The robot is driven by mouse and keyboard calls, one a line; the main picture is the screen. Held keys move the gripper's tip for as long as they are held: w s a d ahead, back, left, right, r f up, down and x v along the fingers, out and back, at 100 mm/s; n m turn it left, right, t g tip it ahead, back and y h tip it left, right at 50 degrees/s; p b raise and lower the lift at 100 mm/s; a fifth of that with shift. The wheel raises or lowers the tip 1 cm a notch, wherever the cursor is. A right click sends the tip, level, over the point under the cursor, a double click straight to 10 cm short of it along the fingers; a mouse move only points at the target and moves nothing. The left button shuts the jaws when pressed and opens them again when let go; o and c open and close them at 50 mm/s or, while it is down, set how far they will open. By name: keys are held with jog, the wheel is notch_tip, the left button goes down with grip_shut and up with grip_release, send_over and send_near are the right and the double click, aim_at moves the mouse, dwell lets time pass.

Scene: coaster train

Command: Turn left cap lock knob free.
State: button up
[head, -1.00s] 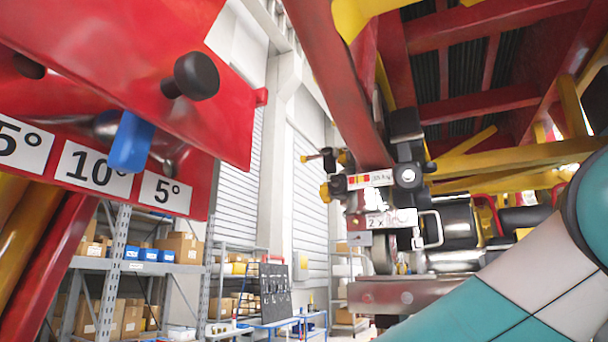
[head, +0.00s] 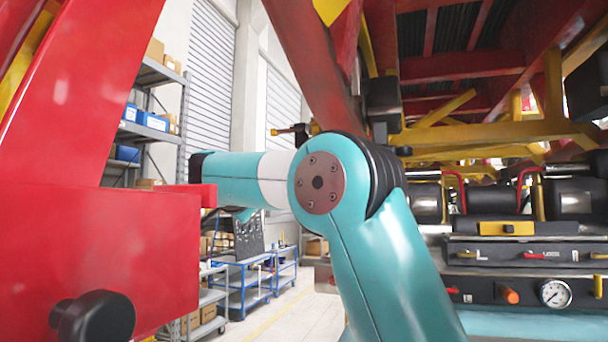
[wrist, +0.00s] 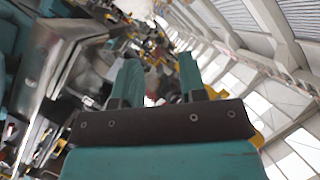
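A black round knob (head: 95,318) sticks out of a red panel (head: 120,245) at the lower left of the head view. I cannot tell whether it is the left cap lock knob; no label shows near it. My gripper (wrist: 158,78) shows in the wrist view with its two teal fingers apart and nothing clear between them. It is tilted against the hall and seems away from any knob. In the head view my arm crosses the middle and hides part of the machinery; my gripper cannot be made out there.
A red and yellow frame (head: 455,70) hangs overhead at right. Below it is a panel with small levers and a pressure gauge (head: 555,293). Blue carts (head: 243,283) and shelves (head: 150,95) stand behind. Some floor is clear near the carts.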

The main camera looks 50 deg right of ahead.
jog(key=s+d+r+m+g+h, duration=0.2)
jog(key=s+d+r+m+h, duration=0.15)
jog(key=r+m, duration=0.35)
jog(key=s+d+r+m+g+h, duration=0.2)
jog(key=s+r+m, duration=0.2)
jog(key=r+m, duration=0.3)
jog(key=p+x, duration=0.3)
jog(key=x, duration=0.2)
jog(key=p+x, duration=0.3)
jog(key=x, duration=0.3)
jog(key=p+x, duration=0.3)
jog(key=x, duration=0.3)
jog(key=shift+w+a+r, duration=0.2)
jog(key=shift+w+r, duration=0.05)
jog(key=shift+w, duration=0.1)
jog(key=c, duration=0.6)
jog(key=shift+c, duration=0.2)
